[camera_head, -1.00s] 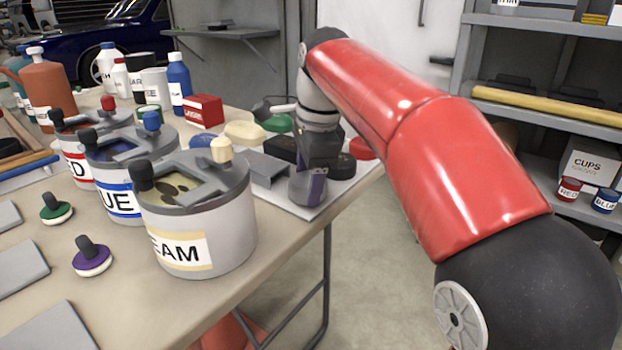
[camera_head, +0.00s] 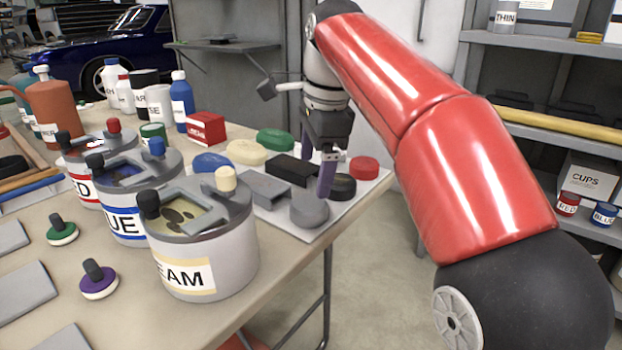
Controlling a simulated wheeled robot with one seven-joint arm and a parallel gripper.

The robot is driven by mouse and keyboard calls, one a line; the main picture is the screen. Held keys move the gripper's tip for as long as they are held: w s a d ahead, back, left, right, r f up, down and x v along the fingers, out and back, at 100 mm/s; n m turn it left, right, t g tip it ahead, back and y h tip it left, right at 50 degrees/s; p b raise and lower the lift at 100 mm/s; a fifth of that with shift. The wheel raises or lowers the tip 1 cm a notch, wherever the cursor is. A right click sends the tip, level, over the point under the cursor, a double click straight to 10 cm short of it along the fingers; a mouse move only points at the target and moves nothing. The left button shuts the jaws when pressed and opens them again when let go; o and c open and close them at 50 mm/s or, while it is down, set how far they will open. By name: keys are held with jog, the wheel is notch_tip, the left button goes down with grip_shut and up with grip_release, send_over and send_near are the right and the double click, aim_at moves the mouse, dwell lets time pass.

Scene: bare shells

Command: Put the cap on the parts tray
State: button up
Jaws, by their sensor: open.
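A grey, rounded piece that looks like the cap (camera_head: 309,211) rests on the front right part of the pale, flat parts tray (camera_head: 268,222), near its edge. My gripper (camera_head: 319,176) is open and empty just above and behind the cap, its purple fingers pointing down. The near finger stands close to the cap; I cannot tell whether they touch.
The tray also holds a grey block (camera_head: 264,188), a black block (camera_head: 292,170), a black disc (camera_head: 342,187), a red disc (camera_head: 364,168) and coloured ovals. The cream-labelled pot (camera_head: 203,250) stands to the left. Open floor lies right of the table.

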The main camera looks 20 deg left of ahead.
notch_tip(320, 180, up, 4)
jog(key=p, duration=0.1)
jog(key=s+d+f+n+t, duration=0.1)
jog(key=s+d+f+n, duration=0.15)
jog(key=d, duration=0.65)
jog(key=s+d+f+n+t, duration=0.1)
jog(key=s+d+f+n, duration=0.15)
jog(key=d, duration=0.55)
jog(key=s+d+f+n+t+h, duration=0.1)
jog(key=s+d+f+n+t, duration=0.1)
jog(key=s+d+f+n, duration=0.5)
jog(key=s+d+f, duration=0.4)
jog(key=s+f, duration=0.2)
jog(key=f, duration=0.2)
jog(key=shift+s+d+f+t+h, duration=0.25)
jog(key=shift+s+f+t+h, duration=0.1)
jog(key=shift+f+t+h, duration=0.05)
